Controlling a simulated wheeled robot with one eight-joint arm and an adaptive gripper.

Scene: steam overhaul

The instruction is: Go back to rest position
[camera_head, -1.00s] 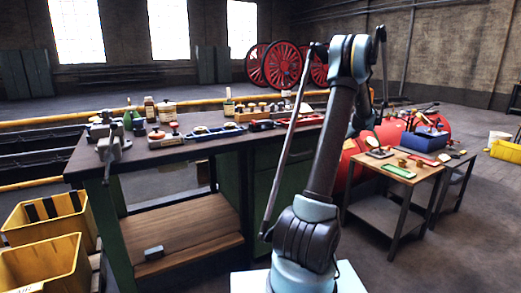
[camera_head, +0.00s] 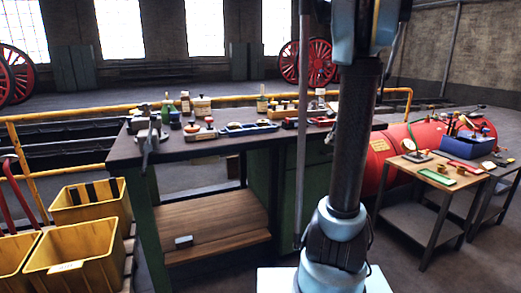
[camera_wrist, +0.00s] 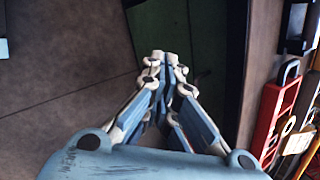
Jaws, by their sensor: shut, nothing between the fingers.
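My gripper (camera_wrist: 164,62) shows in the wrist view with its two fingers converging and their tips together. Nothing is between the fingertips. Below and beyond it are a dark grey surface and a dark green panel (camera_wrist: 205,50). In the head view my arm stands upright right of the middle, and its upper part runs out of the top of the picture. My gripper cannot be made out in that view.
A workbench (camera_head: 222,147) with a vise (camera_head: 148,138), bottles and trays stands ahead. Yellow crates (camera_head: 75,255) are at the left. Small tables (camera_head: 432,178) with tools and a blue bin (camera_head: 466,146) stand right, before a red boiler (camera_head: 375,165). Floor shows at lower right.

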